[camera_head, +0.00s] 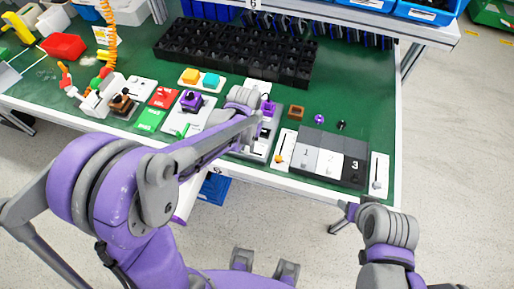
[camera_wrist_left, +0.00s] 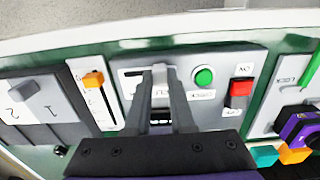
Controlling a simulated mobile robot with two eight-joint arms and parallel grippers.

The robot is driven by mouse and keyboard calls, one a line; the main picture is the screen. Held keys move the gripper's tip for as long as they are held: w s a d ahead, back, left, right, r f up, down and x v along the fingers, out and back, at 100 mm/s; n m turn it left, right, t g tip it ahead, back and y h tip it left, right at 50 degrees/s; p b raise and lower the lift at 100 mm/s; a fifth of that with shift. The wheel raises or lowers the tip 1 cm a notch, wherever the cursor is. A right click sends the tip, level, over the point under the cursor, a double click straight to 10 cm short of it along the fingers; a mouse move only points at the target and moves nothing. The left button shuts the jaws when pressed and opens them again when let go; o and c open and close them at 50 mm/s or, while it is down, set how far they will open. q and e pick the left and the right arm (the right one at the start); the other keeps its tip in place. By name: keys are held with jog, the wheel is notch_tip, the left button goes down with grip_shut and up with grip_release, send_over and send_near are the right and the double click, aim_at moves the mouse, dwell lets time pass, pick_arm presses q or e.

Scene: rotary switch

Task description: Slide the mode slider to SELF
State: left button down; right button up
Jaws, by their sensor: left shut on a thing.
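The grey control panel (camera_wrist_left: 222,62) fills the middle of the left wrist view and also shows beside my left arm in the head view (camera_head: 267,142). My left gripper (camera_wrist_left: 160,76) is shut on a small light grey slider knob (camera_wrist_left: 161,70) on this panel. The fingers hide most of the slider's track and part of its lettering, so I cannot read its position. In the head view the fingertips are hidden behind my own arm. My right gripper (camera_head: 343,217) hangs off the table's front edge, away from the panel; its opening is unclear.
On the same panel are a green button (camera_wrist_left: 204,76) and a red switch (camera_wrist_left: 240,92). An orange-knob slider (camera_wrist_left: 94,80) stands close on the left of the gripper. A purple rotary knob (camera_wrist_left: 299,129) is at the right. Black bins (camera_head: 235,50) stand behind on the green table.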

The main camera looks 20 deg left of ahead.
pick_arm(q)
jog(key=shift+a, duration=0.35)
jog(key=c, duration=0.8)
grip_release()
jog(key=shift+a, duration=0.1)
jog(key=shift+o, duration=0.2)
jog(key=shift+r, duration=0.15)
notch_tip(320, 180, up, 11)
jog(key=p, duration=0.1)
jog(key=shift+f, duration=0.2)
